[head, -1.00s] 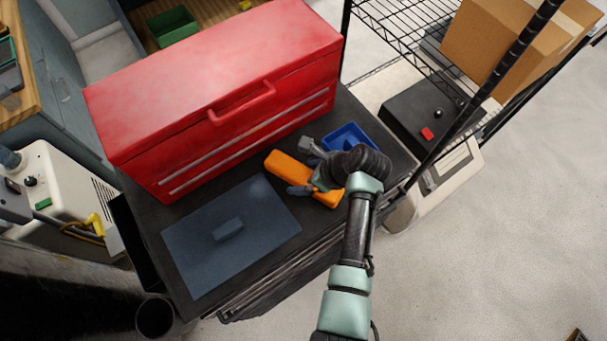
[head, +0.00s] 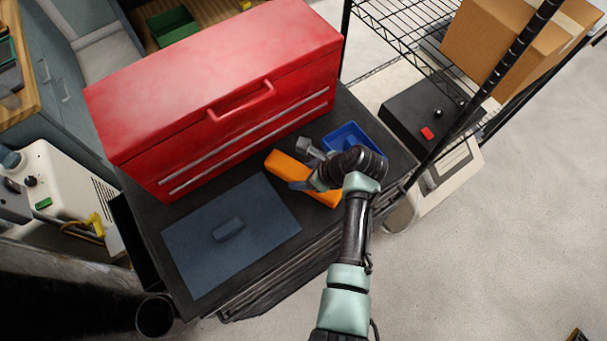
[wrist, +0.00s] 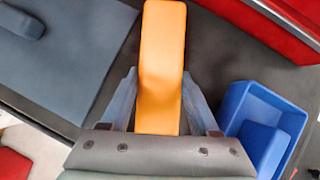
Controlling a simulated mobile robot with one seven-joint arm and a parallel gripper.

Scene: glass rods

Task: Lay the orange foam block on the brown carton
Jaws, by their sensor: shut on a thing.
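The orange foam block (head: 287,166) is on the black cart top, in front of the red tool chest. My gripper (head: 308,184) reaches over it from the front right. In the wrist view the orange block (wrist: 162,60) lies lengthwise between the two fingers of my gripper (wrist: 160,105), which are shut on its sides. I cannot tell whether the block is clear of the cart top. The brown carton (head: 500,45) sits on the wire shelf rack at the upper right, partly behind a black post.
The red tool chest (head: 215,75) stands behind the block. A blue bin (head: 352,136) is close to my gripper's right. A blue-grey mat (head: 190,262) with a small block on it lies to the left. A black box with a red button (head: 405,112) and the rack's black post stand toward the carton.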

